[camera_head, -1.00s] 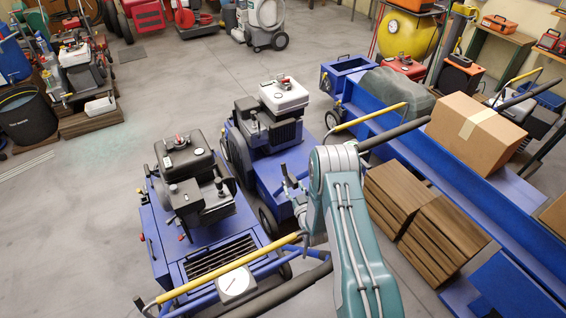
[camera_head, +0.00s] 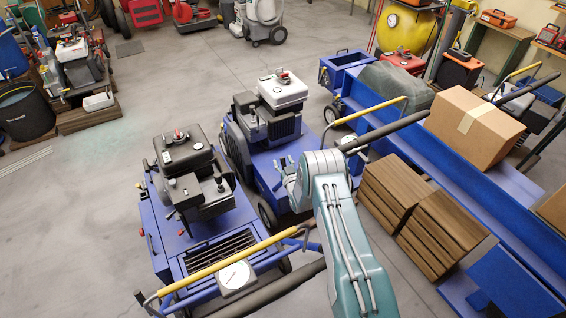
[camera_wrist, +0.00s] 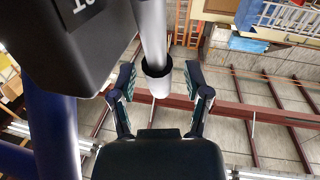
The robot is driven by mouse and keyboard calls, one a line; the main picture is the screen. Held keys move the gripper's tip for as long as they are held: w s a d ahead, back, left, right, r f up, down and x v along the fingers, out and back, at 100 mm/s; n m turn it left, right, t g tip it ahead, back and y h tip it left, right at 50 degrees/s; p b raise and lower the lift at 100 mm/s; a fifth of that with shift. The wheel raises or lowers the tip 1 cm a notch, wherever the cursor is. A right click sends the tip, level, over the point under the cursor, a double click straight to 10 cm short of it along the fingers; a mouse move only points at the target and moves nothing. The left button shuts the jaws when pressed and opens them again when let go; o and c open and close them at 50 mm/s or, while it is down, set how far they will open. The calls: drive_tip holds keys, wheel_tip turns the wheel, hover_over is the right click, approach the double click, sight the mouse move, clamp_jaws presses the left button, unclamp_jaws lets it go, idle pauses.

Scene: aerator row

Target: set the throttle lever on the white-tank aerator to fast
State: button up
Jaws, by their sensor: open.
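The white-tank aerator (camera_head: 283,90) stands at the middle of the head view, with a white tank over a dark engine on a blue body. My gripper (camera_head: 286,171) is at its near right side, low beside the blue body. I cannot make out the throttle lever in the head view. In the wrist view my gripper (camera_wrist: 160,92) is open. A grey rod (camera_wrist: 153,35) with a dark-rimmed, pale end reaches down between its two fingers. I cannot tell whether the rod is the lever or touches a finger. A dark block with white lettering (camera_wrist: 72,40) is close at upper left.
On the right are stacked brown boards (camera_head: 400,200), a blue bench (camera_head: 445,165) and a cardboard box (camera_head: 475,125).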

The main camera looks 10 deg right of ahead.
clamp_jaws()
drive_tip(key=shift+a, duration=0.1)
